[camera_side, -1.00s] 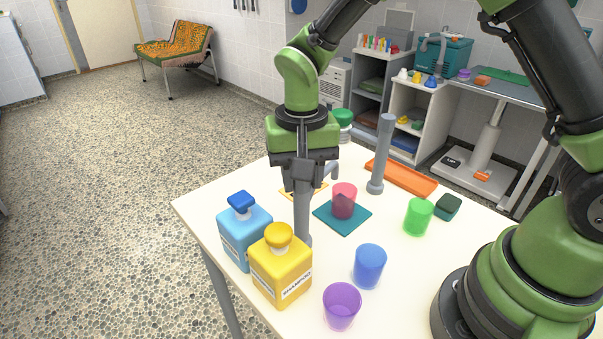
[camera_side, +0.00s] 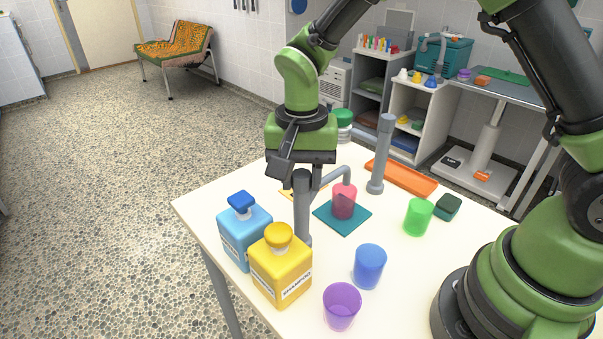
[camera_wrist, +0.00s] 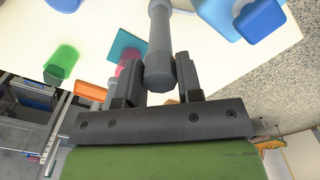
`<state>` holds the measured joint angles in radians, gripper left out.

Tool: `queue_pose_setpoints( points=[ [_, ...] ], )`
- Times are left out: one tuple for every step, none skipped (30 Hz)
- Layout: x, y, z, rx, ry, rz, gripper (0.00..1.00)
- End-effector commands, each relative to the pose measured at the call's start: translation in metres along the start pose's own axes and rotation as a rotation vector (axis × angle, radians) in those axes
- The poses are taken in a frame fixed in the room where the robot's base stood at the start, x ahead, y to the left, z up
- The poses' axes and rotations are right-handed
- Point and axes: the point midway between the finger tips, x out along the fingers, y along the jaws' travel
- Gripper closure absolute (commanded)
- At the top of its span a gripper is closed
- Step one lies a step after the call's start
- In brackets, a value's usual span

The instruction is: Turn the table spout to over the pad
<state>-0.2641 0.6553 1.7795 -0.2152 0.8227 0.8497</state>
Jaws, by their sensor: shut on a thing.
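The grey table spout (camera_side: 302,205) stands upright on the white table behind the shampoo bottles. Its bent tube (camera_side: 330,179) reaches right, and its end hangs over the red cup (camera_side: 343,203). That cup stands on the teal pad (camera_side: 343,226), so the spout end appears above the pad. My gripper (camera_side: 290,163) is at the top of the spout post. In the wrist view the jaws (camera_wrist: 157,72) stand either side of the grey spout (camera_wrist: 160,40), shut on it. The pad (camera_wrist: 122,45) shows beside it, partly hidden.
A blue bottle (camera_side: 245,238) and a yellow shampoo bottle (camera_side: 281,272) stand close in front of the spout. Blue (camera_side: 369,266), purple (camera_side: 342,306) and green (camera_side: 418,217) cups stand to the right. A grey post (camera_side: 381,155) and orange tray (camera_side: 402,177) are farther back.

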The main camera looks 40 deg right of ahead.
Motion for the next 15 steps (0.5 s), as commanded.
queue_pose_setpoints(
  points=[
    [-0.0013, -0.0004, -0.0007, 0.005, 0.001, -0.003, 0.62],
    [-0.0013, -0.0003, -0.0007, 0.005, 0.001, -0.003, 0.55],
    [-0.0012, -0.0003, -0.0007, 0.004, 0.001, -0.003, 0.46],
    [-0.0011, -0.0003, -0.0006, 0.004, 0.001, -0.003, 0.41],
    [-0.0010, -0.0003, -0.0006, 0.003, 0.001, -0.003, 0.41],
    [-0.0009, -0.0002, -0.0005, 0.003, 0.001, -0.002, 0.41],
    [-0.0008, -0.0002, -0.0005, 0.003, 0.001, -0.002, 0.41],
    [-0.0007, -0.0002, -0.0004, 0.002, 0.001, -0.002, 0.41],
    [-0.0006, -0.0001, -0.0004, 0.002, 0.000, -0.001, 0.41],
    [-0.0005, -0.0001, -0.0003, 0.002, 0.000, -0.001, 0.41],
    [-0.0005, -0.0001, -0.0003, 0.001, 0.000, -0.001, 0.41],
    [-0.0010, -0.0002, -0.0003, 0.001, 0.000, -0.001, 0.41],
    [-0.0021, -0.0002, -0.0004, 0.001, 0.001, -0.002, 0.41],
    [-0.0038, -0.0004, -0.0005, 0.001, 0.001, -0.003, 0.41],
    [-0.0075, -0.0008, -0.0007, 0.000, 0.002, -0.004, 0.41]
  ],
)
